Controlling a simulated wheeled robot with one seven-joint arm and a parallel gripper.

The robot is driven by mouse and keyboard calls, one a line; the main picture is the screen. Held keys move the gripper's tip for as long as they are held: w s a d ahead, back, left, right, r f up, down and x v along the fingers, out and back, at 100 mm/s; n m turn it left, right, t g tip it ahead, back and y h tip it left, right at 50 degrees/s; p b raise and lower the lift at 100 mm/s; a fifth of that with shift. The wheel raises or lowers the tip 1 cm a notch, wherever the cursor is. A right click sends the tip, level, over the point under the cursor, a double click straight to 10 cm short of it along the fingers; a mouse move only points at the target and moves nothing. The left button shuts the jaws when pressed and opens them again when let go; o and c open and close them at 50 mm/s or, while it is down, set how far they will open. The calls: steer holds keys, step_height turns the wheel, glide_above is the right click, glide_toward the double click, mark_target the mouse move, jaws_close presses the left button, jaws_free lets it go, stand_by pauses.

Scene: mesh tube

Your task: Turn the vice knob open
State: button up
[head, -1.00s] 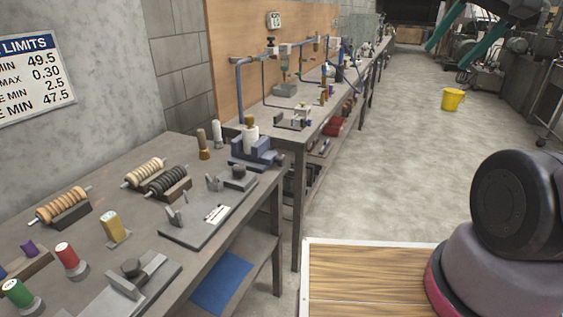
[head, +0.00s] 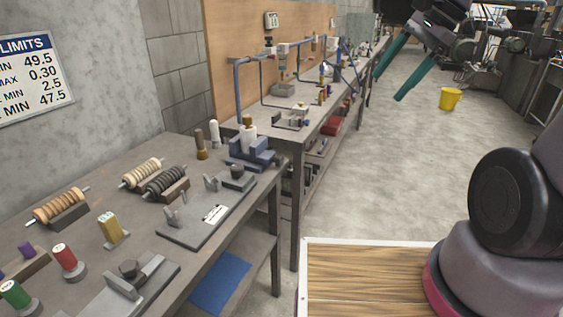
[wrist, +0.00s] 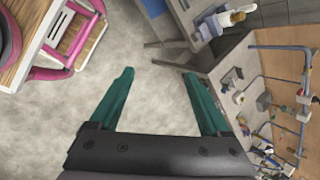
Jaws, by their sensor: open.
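A blue-grey vice (head: 246,157) stands at the far right corner of the near workbench in the head view. A white cylinder (head: 248,138) with a brass-coloured top (head: 247,120) stands upright in it. I cannot clearly make out which part is the knob. In the wrist view the vice (wrist: 211,24) is at the top right, with the white cylinder (wrist: 228,19) pointing right. My gripper (head: 389,86) has two teal fingers spread apart, with nothing between them. It hangs over the aisle, right of the benches and well apart from the vice. The wrist view shows bare floor between its fingertips (wrist: 158,73).
The near workbench (head: 110,165) carries coils, spools and metal fixtures (head: 205,215). A second bench (head: 305,130) with blue pipework runs behind it. A yellow bucket (head: 450,98) stands on the floor. The aisle (head: 400,170) is otherwise clear.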

mark_target(282, 161)
steer(key=w+a+f+m+g+y, duration=0.2)
steer(key=w+a+f+m+y, duration=0.3)
steer(key=f+m, duration=0.35)
steer(key=w+a+f+m+g+y, duration=0.25)
steer(key=w+a+f+m, duration=0.4)
steer(key=m, duration=0.35)
steer(key=w+a+f+m+t+y, duration=0.2)
steer(key=w+f+m+t, duration=0.15)
steer(key=f+m, duration=0.6)
steer(key=w+a+f+m+t+y, duration=0.15)
steer(key=f+m+t, duration=0.35)
steer(key=f+m, duration=0.5)
steer(key=shift+m+y, duration=0.4)
steer(key=x, duration=1)
steer(key=shift+w+a+r, duration=0.1)
steer(key=shift+w+r, duration=0.25)
steer(key=shift+w, duration=0.05)
jaws_close()
steer(key=shift+n, duration=0.4)
